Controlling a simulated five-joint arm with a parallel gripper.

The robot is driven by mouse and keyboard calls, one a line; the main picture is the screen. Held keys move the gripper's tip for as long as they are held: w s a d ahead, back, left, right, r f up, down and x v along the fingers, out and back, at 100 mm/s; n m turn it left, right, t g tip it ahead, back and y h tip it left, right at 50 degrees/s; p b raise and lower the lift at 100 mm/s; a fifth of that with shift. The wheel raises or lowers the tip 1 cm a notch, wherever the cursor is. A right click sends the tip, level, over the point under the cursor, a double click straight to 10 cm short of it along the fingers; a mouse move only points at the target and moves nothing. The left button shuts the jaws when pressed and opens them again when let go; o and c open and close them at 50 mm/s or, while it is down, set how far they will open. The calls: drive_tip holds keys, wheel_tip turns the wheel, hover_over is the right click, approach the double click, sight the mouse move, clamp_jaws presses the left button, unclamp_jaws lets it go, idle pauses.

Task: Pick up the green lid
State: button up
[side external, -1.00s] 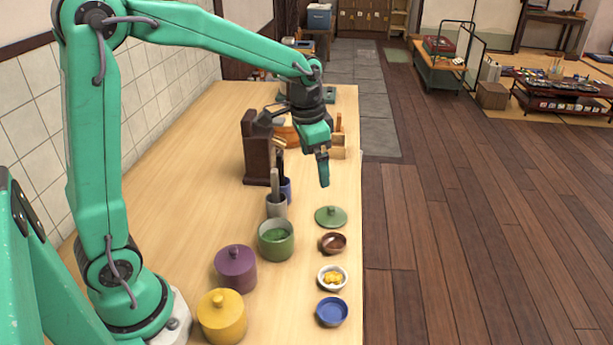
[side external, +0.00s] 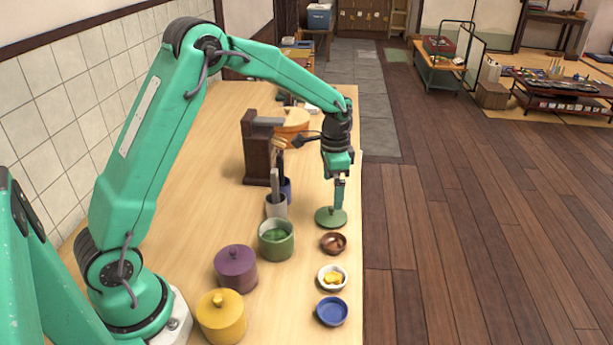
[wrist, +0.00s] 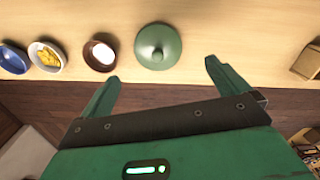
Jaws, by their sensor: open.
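The green lid (side external: 330,218) is a round disc with a knob on top, lying flat on the wooden table near its right edge. In the wrist view the lid (wrist: 158,46) sits just beyond my fingertips, roughly centred between them. My gripper (side external: 339,203) points down above the lid in the side view; its fingers (wrist: 162,70) are spread apart with nothing between them. The fingers overlap the lid's knob in the side view, so I cannot tell the exact height there.
A brown bowl (side external: 333,243), a white bowl with yellow food (side external: 332,278) and a blue bowl (side external: 332,311) line the table's right edge. Purple (side external: 235,268) and yellow (side external: 221,316) lidded pots stand to the left. A grey cup (side external: 276,206) with utensils is left of the lid.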

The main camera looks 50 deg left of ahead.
sight(332, 207)
drive_tip(key=shift+f, duration=1.05)
drive_tip(key=shift+f, duration=0.1)
drive_tip(key=shift+s+d+f, duration=0.15)
drive_tip(key=shift+f, duration=2.35)
drive_tip(key=shift+c, duration=0.4)
drive_tip(key=c, duration=1)
